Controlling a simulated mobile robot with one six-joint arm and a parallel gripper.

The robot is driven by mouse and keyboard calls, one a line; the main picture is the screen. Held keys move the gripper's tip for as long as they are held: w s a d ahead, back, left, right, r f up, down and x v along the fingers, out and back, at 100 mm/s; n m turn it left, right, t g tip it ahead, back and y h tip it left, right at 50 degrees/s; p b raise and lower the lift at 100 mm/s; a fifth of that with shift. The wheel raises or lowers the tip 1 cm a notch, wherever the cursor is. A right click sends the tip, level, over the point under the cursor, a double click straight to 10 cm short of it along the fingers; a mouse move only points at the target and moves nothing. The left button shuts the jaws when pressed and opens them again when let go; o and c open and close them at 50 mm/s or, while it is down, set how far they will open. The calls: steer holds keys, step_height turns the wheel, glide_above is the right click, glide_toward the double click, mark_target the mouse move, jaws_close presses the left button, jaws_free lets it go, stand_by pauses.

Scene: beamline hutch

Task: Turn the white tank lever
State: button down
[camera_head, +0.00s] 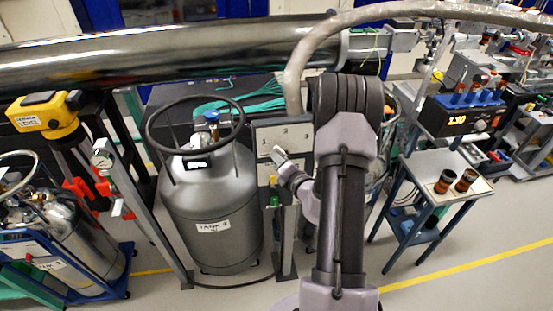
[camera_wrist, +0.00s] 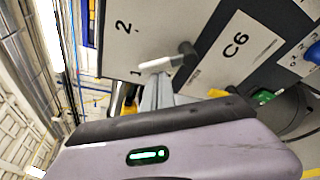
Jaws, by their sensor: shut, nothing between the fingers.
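The white lever (camera_wrist: 161,63) sits on a grey panel (camera_wrist: 215,30) in the wrist view, with a dark pivot (camera_wrist: 187,50) at its right end. Its white handle points left, close to the mark "1"; a mark "2" is above. My gripper (camera_wrist: 158,80) is shut and empty, its grey fingertips just below the handle; whether they touch it I cannot tell. In the head view my gripper (camera_head: 281,160) is in front of the panel (camera_head: 298,130), beside the grey tank (camera_head: 212,205). The lever is hard to make out there.
A ring handle (camera_head: 195,123) tops the tank. Left are a yellow sensor box (camera_head: 44,113) and red valves (camera_head: 78,187). Right is a small table (camera_head: 440,172) with two dark jars. A large metal pipe (camera_head: 160,55) runs across the back. The floor (camera_head: 440,285) is clear at front right.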

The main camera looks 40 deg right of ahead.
steer(key=shift+s+d+r+m, duration=0.1)
steer(key=shift+r+m, duration=0.05)
steer(key=shift+m, duration=0.15)
steer(key=m+t, duration=0.1)
steer(key=d+r+m, duration=0.1)
steer(key=m, duration=0.1)
steer(key=shift+s+d+m+t, duration=0.1)
steer(key=shift+s+m+t, duration=0.2)
steer(key=shift+s+t, duration=0.1)
steer(key=shift+s+d+r+p, duration=0.1)
steer(key=shift+d+r+p, duration=0.05)
steer(key=shift+d+p, duration=0.15)
stand_by(0.6)
